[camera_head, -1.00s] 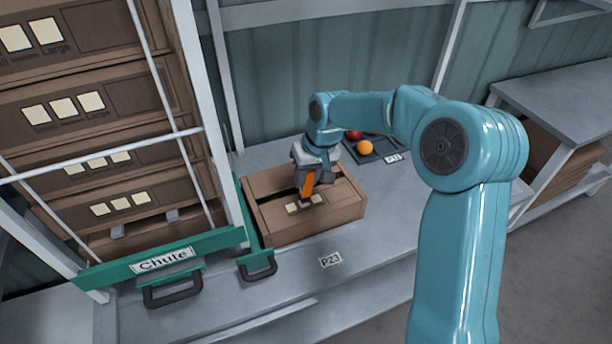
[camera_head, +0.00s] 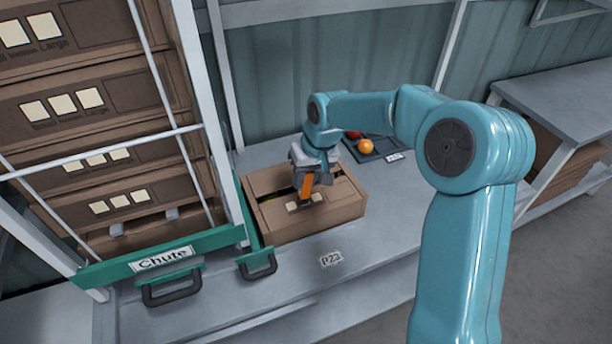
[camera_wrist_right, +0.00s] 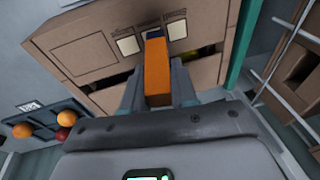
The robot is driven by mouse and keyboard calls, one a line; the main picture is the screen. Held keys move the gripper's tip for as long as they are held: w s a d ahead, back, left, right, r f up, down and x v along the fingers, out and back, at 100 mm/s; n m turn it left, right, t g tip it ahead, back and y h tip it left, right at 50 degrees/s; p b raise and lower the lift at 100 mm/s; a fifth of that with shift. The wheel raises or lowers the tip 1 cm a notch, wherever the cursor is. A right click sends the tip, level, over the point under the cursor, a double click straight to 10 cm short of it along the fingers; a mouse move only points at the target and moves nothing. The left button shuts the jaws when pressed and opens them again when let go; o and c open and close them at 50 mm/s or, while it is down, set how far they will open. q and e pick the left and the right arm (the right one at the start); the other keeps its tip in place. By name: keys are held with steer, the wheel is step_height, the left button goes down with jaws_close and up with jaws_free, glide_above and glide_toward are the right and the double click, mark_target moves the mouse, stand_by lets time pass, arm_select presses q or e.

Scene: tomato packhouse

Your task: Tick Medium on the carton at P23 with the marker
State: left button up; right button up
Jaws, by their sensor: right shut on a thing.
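The brown carton (camera_head: 335,212) stands on the bench behind the P23 label (camera_head: 331,259), with a row of cream squares (camera_head: 292,207) on its upper face. My right gripper (camera_head: 308,178) is above it, shut on the orange marker (camera_head: 306,189), which points down at the squares. In the right wrist view the marker (camera_wrist_right: 157,75) has its dark tip over the middle square, between two clear squares (camera_wrist_right: 128,45). My left gripper is not in view.
A chute rack with stacked cartons (camera_head: 70,110) and a green Chute bar (camera_head: 215,243) stands at the left. A dark tray (camera_head: 372,152) with red and orange tomatoes (camera_head: 365,146) lies behind the carton to the right. The bench front near the P23 label is clear.

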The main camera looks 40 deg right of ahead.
steer(key=shift+w+d+p, duration=0.3)
steer(key=shift+w+d, duration=0.05)
steer(key=shift+d, duration=0.15)
steer(key=shift+s+a+b, duration=0.3)
steer(key=shift+s+a, duration=0.05)
steer(key=shift+a, duration=0.2)
stand_by(0.4)
steer(key=shift+w+a+p+v, duration=0.1)
steer(key=shift+w+p+v, duration=0.1)
steer(key=shift+p+v, duration=0.65)
steer(key=shift+w+a+p+v, duration=0.2)
steer(key=shift+p+v, duration=0.5)
steer(key=shift+v, duration=0.4)
steer(key=shift+w+a+p+v, duration=0.1)
steer(key=shift+w+p+v, duration=0.1)
steer(key=shift+p+v, duration=0.65)
steer(key=shift+r, duration=0.3)
